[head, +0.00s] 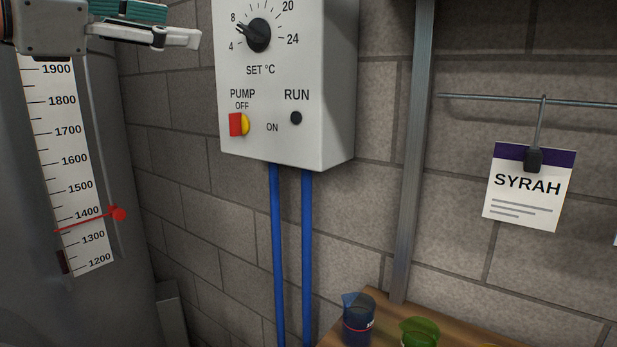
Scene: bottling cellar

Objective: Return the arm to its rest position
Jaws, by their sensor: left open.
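My left gripper (165,27) shows at the upper left, with its arm coming in from the left edge. It is open and I see nothing between its fingers. It is in front of the upper part of the tank's level scale, left of the white control box (285,110). It looks apart from the box in the picture. The top of the gripper and most of the arm are cut off by the frame. My right gripper is not in view.
A grey tank (25,200) with a level scale (70,160) and red pointer (118,214) stands left. Blue pipes (278,250) run below the box. A SYRAH card (528,190) hangs from a rail (480,98). A blue beaker (358,322) and green vessel (420,333) stand on a wooden surface (385,310).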

